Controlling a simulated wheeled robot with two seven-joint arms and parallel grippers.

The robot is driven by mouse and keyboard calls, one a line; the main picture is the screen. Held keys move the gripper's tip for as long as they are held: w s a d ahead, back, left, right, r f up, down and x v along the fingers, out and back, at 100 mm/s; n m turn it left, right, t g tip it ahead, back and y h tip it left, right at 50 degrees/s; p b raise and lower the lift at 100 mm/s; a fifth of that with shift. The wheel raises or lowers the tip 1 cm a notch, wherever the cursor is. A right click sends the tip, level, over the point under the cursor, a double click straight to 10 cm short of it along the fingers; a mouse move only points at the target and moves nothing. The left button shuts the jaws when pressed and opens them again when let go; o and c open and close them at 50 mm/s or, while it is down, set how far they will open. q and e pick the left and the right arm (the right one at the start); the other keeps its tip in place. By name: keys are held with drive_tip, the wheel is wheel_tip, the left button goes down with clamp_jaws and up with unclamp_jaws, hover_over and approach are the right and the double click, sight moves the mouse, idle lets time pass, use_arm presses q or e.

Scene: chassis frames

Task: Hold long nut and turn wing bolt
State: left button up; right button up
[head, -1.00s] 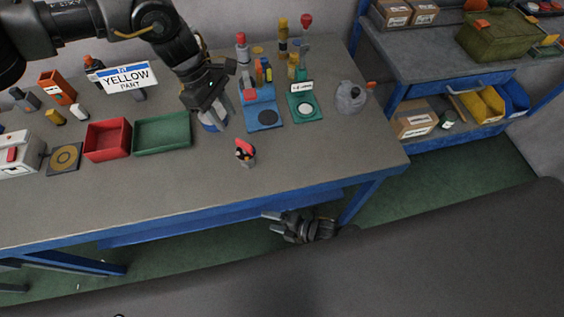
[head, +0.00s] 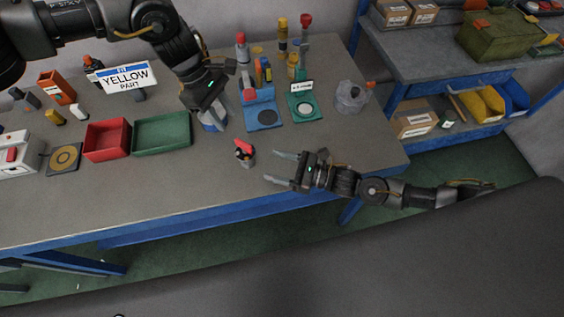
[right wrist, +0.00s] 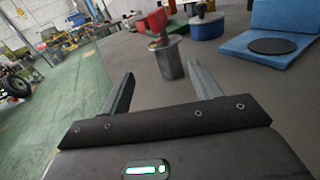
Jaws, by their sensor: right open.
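A small grey cylinder (head: 246,160) with a red-and-dark top (head: 243,147) stands upright on the bench. It also shows in the right wrist view (right wrist: 170,64), ahead of the fingers. I cannot tell for sure whether this is the long nut with the wing bolt. My right gripper (head: 280,168) is open and empty, level over the bench's front part, to the right of the cylinder and apart from it. My left gripper (head: 207,108) points down at a blue-and-white round object (head: 213,122), partly hiding it; its fingers are not clear.
A red tray (head: 107,154) and a green tray (head: 162,146) lie to the left. A blue stand (head: 263,117), a green stand (head: 305,112) and a grey rounded part (head: 351,97) stand behind. The bench front (head: 200,185) is clear.

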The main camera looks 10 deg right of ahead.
sight(245, 153)
drive_tip(key=shift+w+d+f+t, duration=0.1)
drive_tip(key=shift+w+d+t, duration=0.2)
drive_tip(key=shift+d, duration=0.25)
drive_tip(key=x, duration=1)
drive_tip(key=shift+w+a, duration=0.15)
drive_tip(key=shift+a, duration=0.25)
drive_tip(key=shift+c, duration=0.4)
